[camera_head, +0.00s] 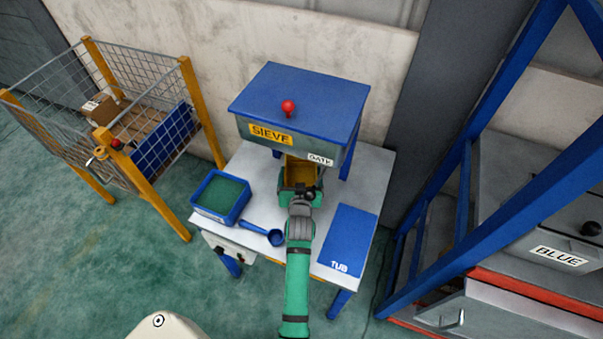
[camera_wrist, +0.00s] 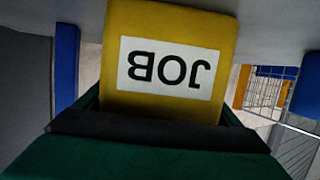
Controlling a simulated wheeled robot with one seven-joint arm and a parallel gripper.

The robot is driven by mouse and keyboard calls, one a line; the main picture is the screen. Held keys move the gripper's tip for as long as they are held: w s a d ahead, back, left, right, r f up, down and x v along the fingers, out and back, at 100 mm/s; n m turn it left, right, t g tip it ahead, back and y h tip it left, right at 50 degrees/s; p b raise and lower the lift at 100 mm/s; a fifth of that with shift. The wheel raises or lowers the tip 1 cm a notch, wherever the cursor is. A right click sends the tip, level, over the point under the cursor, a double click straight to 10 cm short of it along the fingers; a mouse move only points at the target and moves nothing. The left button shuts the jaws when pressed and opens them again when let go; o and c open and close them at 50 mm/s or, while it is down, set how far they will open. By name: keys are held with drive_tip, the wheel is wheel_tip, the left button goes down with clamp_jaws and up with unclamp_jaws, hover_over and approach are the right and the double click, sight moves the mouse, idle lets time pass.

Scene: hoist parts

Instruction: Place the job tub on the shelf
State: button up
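The yellow job tub (camera_head: 301,172) is at the front of the sieve box, below the label GATE, partly hidden by the box and my gripper. In the wrist view, the job tub (camera_wrist: 165,90) fills the middle, its white JOB label upside down. My gripper (camera_head: 299,189) reaches in from the front over the white table. Its green fingers stand on either side of the tub, close to its walls. Whether they press on it cannot be told. The tub's base and contents are hidden. No shelf is clearly recognisable; a blue-framed rack (camera_head: 462,165) stands at the right.
The blue sieve (camera_head: 300,95) with a red knob stands over the table's back. A blue tray of green material (camera_head: 221,196) and a blue scoop (camera_head: 262,232) lie left of my arm. A bare blue TUB mat (camera_head: 348,240) lies right. A wire cage (camera_head: 150,140) stands left.

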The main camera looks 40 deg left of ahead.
drive_tip(key=shift+o, duration=0.9)
drive_tip(key=shift+s+a, duration=0.15)
drive_tip(key=shift+s, duration=0.05)
drive_tip(key=shift+r, duration=0.15)
drive_tip(key=v, duration=1.2)
drive_tip(key=shift+w, duration=0.1)
